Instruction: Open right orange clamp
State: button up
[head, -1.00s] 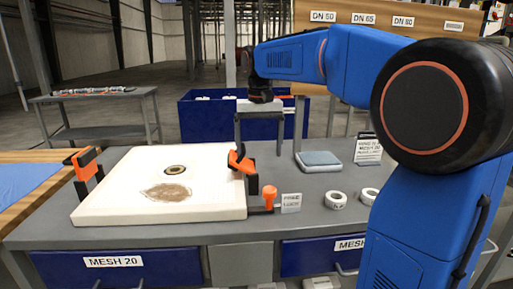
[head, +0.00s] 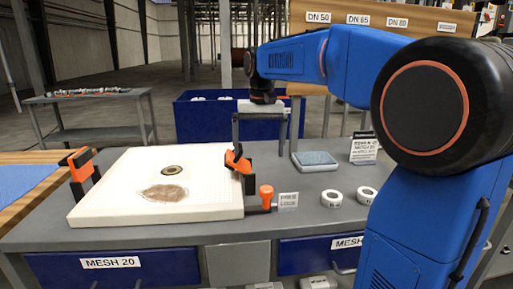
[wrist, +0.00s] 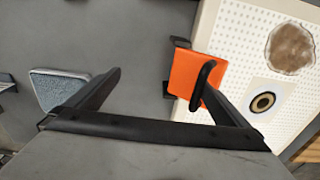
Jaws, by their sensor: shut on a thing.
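The right orange clamp (head: 238,161) stands at the right edge of the white perforated plate (head: 110,207), its orange part tilted up on a dark bracket. In the wrist view the clamp (wrist: 189,82) is an orange block with a black loop on it. My gripper (head: 260,145) points down at the clamp; its fingers look well apart. In the wrist view one finger of my gripper (wrist: 160,85) reaches over the orange block to the loop. The other finger stands off over the grey table. The exact contact is hard to see.
A left orange clamp (head: 79,165) stands at the plate's far side. A grey-blue pad (head: 314,160) and two white rings (head: 332,198) lie to the right.

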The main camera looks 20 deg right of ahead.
jog(key=shift+s+d+f+g, duration=0.2)
jog(key=shift+d+f, duration=0.15)
jog(key=shift+f, duration=0.2)
jog(key=shift+s+d+f+g, duration=0.1)
jog(key=shift+d+f+g, duration=0.15)
jog(key=shift+f, duration=0.3)
jog(key=shift+d, duration=0.1)
jog(key=c, duration=0.5)
jog(key=shift+d+r, duration=0.25)
jog(key=shift+r, duration=0.35)
jog(key=shift+w+d+r, duration=0.1)
jog(key=shift+d+r, duration=0.05)
jog(key=shift+d, duration=0.05)
jog(key=c, duration=1.1)
jog(key=shift+o, duration=0.2)
notch_tip(320, 180, up, 7)
jog(key=shift+a, duration=0.35)
